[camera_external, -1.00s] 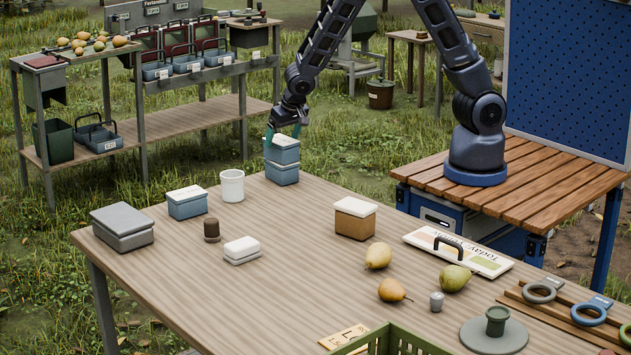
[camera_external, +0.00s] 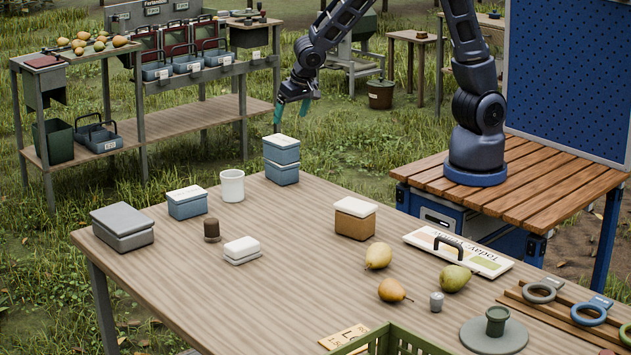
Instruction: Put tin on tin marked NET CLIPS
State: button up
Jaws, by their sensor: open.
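Two blue tins stand stacked at the far corner of the wooden table. The upper tin (camera_external: 282,154) has a pale top and rests on the lower tin (camera_external: 281,174), roughly lined up with it. No lettering on either can be read. My gripper (camera_external: 291,112) is open and empty, above the stack and apart from it, with teal fingers. Another blue tin with a white lid (camera_external: 187,203) stands to the left near the table's edge. A brown tin with a white lid (camera_external: 354,219) stands at mid-table.
A white cup (camera_external: 232,186), a grey box (camera_external: 122,228), a small brown jar (camera_external: 211,230) and a white block (camera_external: 242,251) stand on the left. Pears (camera_external: 378,256), a sign (camera_external: 458,252) and a green crate (camera_external: 398,342) are on the right.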

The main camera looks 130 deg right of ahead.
jog(key=a+r+n+t+y, duration=0.1)
jog(key=a+r+n, duration=0.3)
jog(key=a+r, duration=0.5)
jog(key=a+r+n+t+y, duration=0.15)
jog(key=a+r+n, duration=0.25)
jog(key=a, duration=0.9)
jog(key=s+a+r+n+t+y, duration=0.1)
jog(key=s+a+r+n, duration=0.3)
jog(key=a, duration=0.5)
jog(key=s+a+r+n+t, duration=0.1)
jog(key=s+a+r+n, duration=0.3)
jog(key=s+a, duration=0.5)
jog(key=shift+a+n+y, duration=0.35)
jog(key=shift+a+n, duration=0.25)
jog(key=shift+n, duration=0.1)
